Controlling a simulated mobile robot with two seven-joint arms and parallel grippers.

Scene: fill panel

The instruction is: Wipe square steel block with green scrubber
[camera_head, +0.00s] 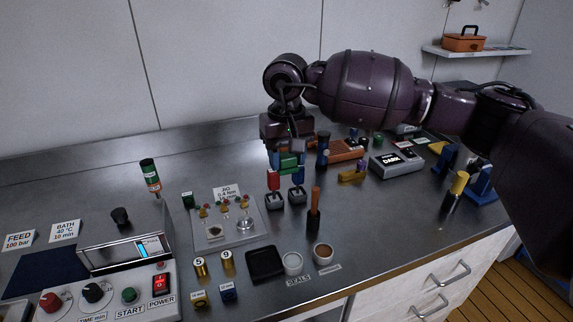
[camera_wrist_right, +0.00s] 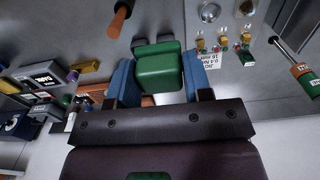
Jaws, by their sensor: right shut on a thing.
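My right gripper (camera_head: 286,190) hangs above the bench near the middle of the head view. It is shut on the green scrubber (camera_head: 288,160), which also shows between the fingers in the right wrist view (camera_wrist_right: 160,70). A small square block (camera_head: 215,231), seemingly the square steel block, sits on a grey plate (camera_head: 258,233) left of and nearer than the gripper. It has a brownish top and shows at the top edge of the right wrist view (camera_wrist_right: 244,7). The scrubber is apart from it. My left gripper is not in view.
A round metal piece (camera_head: 246,224) and several coloured knobs share the plate. An orange-handled tool (camera_head: 314,208) stands right of it. A black tray (camera_head: 266,263) and small cups lie in front. A control box (camera_head: 110,292) is at left; boxes and bottles crowd the right.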

